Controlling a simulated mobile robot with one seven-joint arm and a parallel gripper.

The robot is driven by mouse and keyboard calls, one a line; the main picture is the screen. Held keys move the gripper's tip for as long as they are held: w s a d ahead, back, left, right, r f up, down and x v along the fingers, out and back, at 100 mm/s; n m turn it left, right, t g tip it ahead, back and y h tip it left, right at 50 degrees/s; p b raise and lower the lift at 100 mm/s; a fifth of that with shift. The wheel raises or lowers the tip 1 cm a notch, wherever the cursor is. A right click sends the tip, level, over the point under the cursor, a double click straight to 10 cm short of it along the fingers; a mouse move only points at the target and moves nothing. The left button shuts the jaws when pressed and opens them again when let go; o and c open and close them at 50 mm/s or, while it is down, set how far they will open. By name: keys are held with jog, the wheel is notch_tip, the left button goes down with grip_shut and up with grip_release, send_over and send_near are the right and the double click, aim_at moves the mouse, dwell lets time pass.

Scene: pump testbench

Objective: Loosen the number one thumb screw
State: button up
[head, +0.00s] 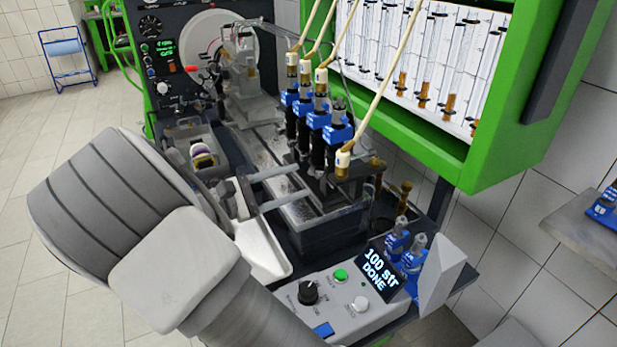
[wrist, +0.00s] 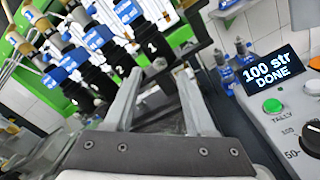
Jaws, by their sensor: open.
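The black holder marked "1" (wrist: 151,45) stands at the right end of the row in the wrist view, below a blue block (wrist: 127,11). In the head view its blue block (head: 338,134) is the nearest of the row. My gripper (head: 305,181) is open, its two fingers reaching toward the foot of the row. In the wrist view my gripper (wrist: 163,76) has its fingertips just below holder 1, with a visible gap between them. A small pale part shows near the tips; I cannot tell whether it is the thumb screw.
A hose end with a brass fitting (head: 343,163) hangs close to holder 1. A control box (head: 335,305) with a "100 str DONE" display (head: 381,271) stands at the front right. The green cabinet (head: 480,150) overhangs the right.

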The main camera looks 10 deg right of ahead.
aim_at(321, 173)
jog(key=shift+x, duration=2.2)
jog(key=shift+c, duration=0.3)
grip_shut()
